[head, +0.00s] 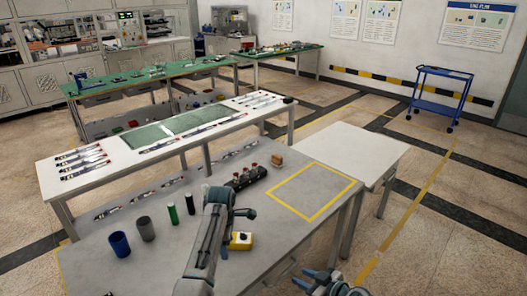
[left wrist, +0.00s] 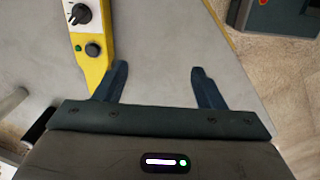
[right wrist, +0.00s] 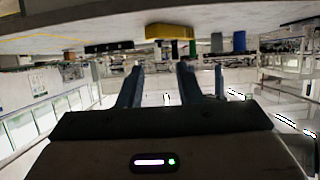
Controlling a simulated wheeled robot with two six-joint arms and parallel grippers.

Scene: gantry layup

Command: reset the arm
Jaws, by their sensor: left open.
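My left arm reaches over the near grey table from the front in the head view. My left gripper (head: 248,212) is above the table beside a yellow control box (head: 241,241). In the left wrist view the left gripper (left wrist: 160,75) is open with nothing between its fingers. The yellow box (left wrist: 92,40), with a black knob and buttons, lies beside its left finger. My right gripper (head: 325,280) is at the bottom of the head view, off the table's right front edge. In the right wrist view the right gripper (right wrist: 159,68) has its fingers apart and empty.
The near table holds a blue cup (head: 120,244), a grey cup (head: 146,228), a green cylinder (head: 173,214), a black rack (head: 246,178) and a brown block (head: 277,160). A yellow-taped square (head: 311,190) is empty. A white side table (head: 345,150) is bare.

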